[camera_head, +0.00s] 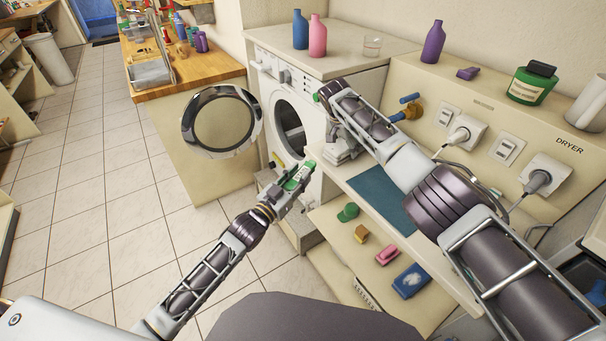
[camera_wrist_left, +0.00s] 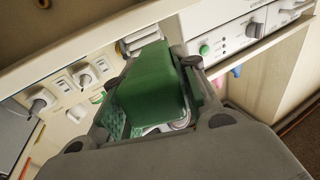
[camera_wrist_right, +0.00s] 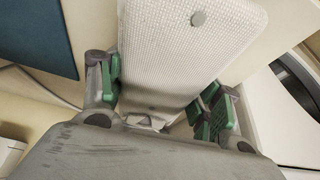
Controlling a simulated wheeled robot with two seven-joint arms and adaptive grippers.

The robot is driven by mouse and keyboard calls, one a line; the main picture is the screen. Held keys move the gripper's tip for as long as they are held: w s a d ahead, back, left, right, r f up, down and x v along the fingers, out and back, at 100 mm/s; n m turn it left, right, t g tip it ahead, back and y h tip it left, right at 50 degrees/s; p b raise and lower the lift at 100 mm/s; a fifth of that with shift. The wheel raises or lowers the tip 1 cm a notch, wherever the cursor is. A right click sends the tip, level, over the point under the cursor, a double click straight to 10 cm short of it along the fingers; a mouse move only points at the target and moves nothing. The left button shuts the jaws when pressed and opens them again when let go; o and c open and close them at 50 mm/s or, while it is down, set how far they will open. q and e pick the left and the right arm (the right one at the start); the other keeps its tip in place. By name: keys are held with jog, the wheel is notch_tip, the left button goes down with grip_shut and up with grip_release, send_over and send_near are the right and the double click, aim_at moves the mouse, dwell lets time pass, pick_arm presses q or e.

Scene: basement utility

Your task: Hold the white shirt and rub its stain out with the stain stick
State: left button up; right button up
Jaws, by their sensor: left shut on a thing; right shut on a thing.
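My left gripper (camera_head: 299,178) is shut on the stain stick (camera_head: 297,178), a green block with a pale label, in front of the washing machine. The stick also shows between the fingers in the left wrist view (camera_wrist_left: 155,85). My right gripper (camera_wrist_right: 163,95) is shut on the white shirt (camera_wrist_right: 180,60), a pale textured bundle. A small round grey stain (camera_wrist_right: 198,18) shows on the shirt's face. In the head view my right arm hides most of the shirt and gripper. The stick and the shirt are apart.
The washing machine (camera_head: 330,68) has its round door (camera_head: 222,121) swung open. A teal mat (camera_head: 385,195) lies on the counter under my right arm. Below, a shelf holds a pink item (camera_head: 388,254) and a blue one (camera_head: 411,281). Plugs (camera_head: 541,178) stick out of the back panel.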

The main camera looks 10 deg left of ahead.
pick_arm(q)
jog(key=shift+s+a, duration=0.55)
jog(key=shift+s, duration=0.15)
pick_arm(e)
jog(key=o, duration=1.1)
jog(key=shift+o, duration=0.2)
jog(key=shift+r, duration=0.1)
jog(key=shift+v, duration=5.85)
jog(key=shift+s+a, duration=0.1)
